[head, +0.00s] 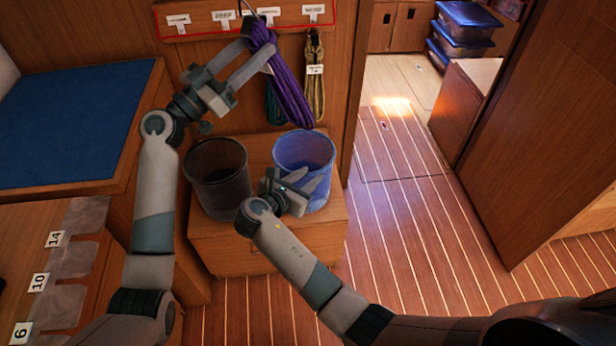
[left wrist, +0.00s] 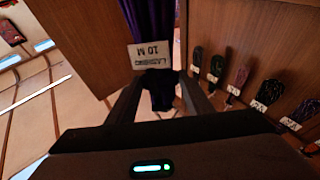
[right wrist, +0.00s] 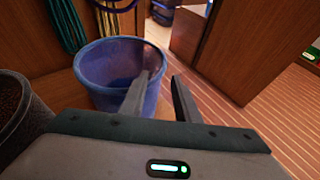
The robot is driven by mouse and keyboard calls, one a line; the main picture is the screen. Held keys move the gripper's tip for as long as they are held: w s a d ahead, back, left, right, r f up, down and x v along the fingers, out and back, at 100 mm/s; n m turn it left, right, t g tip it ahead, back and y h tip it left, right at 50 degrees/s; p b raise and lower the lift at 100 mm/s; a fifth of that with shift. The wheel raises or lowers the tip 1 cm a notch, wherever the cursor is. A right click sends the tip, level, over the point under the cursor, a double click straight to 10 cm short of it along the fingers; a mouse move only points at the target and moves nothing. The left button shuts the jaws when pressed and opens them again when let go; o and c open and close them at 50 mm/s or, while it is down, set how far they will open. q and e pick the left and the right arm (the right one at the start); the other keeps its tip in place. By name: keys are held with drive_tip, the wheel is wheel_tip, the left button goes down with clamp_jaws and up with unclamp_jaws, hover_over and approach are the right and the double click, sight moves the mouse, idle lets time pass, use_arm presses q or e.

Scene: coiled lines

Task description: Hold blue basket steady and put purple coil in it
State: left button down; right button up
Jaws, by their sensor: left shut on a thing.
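The purple coil (head: 284,85) hangs in long loops below the labelled rack in the head view. My left gripper (head: 258,55) is shut on its upper part; the left wrist view shows purple strands (left wrist: 155,18) and a white tag beyond the fingers. I cannot tell whether the coil is still on its hook. The blue basket (head: 305,150) stands upright on a wooden box, below the coil. Contact is unclear.
A dark basket (head: 217,170) stands left of the blue one on the wooden box (head: 240,245). A green coil (head: 274,108) and a tan coil (head: 314,85) hang near the purple one. A blue-topped table (head: 70,125) is at left. Striped floor (head: 420,250) is clear at right.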

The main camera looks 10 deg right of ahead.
sight(328, 163)
drive_tip(key=shift+w+d, duration=0.1)
drive_tip(key=shift+x, duration=5.95)
clamp_jaws()
